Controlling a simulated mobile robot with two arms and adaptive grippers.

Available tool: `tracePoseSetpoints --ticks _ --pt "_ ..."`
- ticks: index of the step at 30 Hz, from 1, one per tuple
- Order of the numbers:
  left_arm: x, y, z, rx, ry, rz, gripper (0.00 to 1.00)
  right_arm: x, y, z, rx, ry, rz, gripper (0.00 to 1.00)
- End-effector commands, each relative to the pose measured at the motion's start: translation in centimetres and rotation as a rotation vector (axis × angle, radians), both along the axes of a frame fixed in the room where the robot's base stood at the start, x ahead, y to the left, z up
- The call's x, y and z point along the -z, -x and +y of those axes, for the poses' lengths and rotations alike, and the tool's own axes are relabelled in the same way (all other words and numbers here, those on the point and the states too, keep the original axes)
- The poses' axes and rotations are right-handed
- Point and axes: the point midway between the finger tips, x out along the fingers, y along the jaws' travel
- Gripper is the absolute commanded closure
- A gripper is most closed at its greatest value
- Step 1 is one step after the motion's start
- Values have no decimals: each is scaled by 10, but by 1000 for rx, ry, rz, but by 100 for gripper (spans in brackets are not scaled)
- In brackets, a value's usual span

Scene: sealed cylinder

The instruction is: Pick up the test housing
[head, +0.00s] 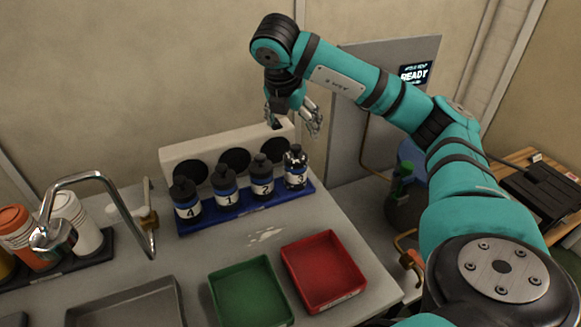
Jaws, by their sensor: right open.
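I cannot tell for sure which thing is the test housing; nothing in view bears that name. Black bottles with white number labels stand upright in a blue tray (246,209): bottle 4 (187,208), bottle 1 (227,196), bottle 2 (262,184) and bottle 3 (295,176). Bottle 3 has a black-and-white patterned top. My right gripper (296,121) is open and empty, in the air above and behind bottle 3, near the white panel's (174,157) right end. My left gripper is not in view.
A green tray (250,292) and a red tray (324,270) stand at the front. A metal faucet (95,178), cups (78,222) and a grey basin (127,303) are left. A grey cylinder with a green valve (402,175) is partly hidden behind my right arm.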

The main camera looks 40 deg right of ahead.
Motion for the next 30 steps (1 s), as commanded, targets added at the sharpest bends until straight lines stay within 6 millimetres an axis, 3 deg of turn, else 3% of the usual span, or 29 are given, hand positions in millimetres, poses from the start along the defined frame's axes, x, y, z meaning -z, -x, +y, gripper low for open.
tracePoseSetpoints --ticks 1,6,7,12,19,30 --pt "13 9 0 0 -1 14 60 20 -2 -3 0 -4 6 14" --pt "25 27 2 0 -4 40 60 51 -8 -16 0 -2 6 14" --pt "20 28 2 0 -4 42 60 53 -9 -19 1 -1 5 14" --pt "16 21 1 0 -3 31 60 77 -15 -27 -1 -1 2 14" --pt "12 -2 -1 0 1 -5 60 91 -19 -32 -3 -3 2 14" --pt "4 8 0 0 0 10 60 133 -31 -45 -4 -2 1 14"
